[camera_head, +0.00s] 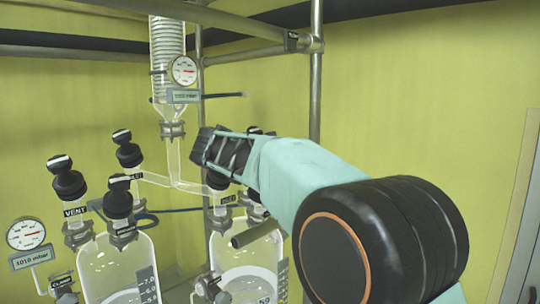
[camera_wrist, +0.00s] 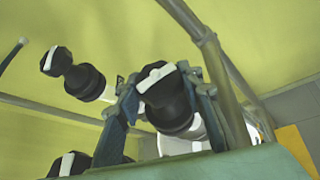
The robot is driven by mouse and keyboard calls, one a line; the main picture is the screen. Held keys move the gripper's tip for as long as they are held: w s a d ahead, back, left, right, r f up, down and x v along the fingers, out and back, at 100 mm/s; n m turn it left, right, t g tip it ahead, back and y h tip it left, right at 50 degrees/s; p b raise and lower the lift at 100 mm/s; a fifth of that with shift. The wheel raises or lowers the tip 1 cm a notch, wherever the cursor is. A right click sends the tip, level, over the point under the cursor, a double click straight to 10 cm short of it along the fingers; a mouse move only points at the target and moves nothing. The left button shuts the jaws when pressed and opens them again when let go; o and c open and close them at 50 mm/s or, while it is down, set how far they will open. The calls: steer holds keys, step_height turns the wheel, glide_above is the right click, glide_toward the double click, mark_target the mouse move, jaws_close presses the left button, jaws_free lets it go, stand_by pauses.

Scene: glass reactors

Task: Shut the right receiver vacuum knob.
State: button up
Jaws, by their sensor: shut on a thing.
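The right receiver (camera_head: 228,252) is a clear glass vessel with a graduated scale, standing at the lower middle of the head view, partly behind my arm. My gripper (camera_head: 222,152) is above it and hides much of its top. In the wrist view my gripper (camera_wrist: 166,100) has one finger on each side of a black knob (camera_wrist: 168,104) with a white bar on its top and is shut on it. The white bar lies slanted across the picture. The knob's label is hidden, so I cannot read which knob it is.
Another black knob (camera_wrist: 82,80) stands close left of the held one, and a third (camera_wrist: 70,165) shows at the lower left. The left receiver (camera_head: 105,262) carries several black knobs. A glass column with a gauge (camera_head: 183,70) hangs above. Metal frame bars (camera_head: 316,75) stand behind.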

steer(key=shift+r+m+g+h+p, duration=0.1)
steer(key=shift+m+g+h+p, duration=1)
steer(key=shift+m+g+p, duration=0.95)
steer(key=shift+t+p, duration=0.35)
steer(key=shift+p, duration=0.15)
steer(key=o, duration=1.2)
steer(key=shift+n, duration=0.25)
steer(key=v, duration=1.2)
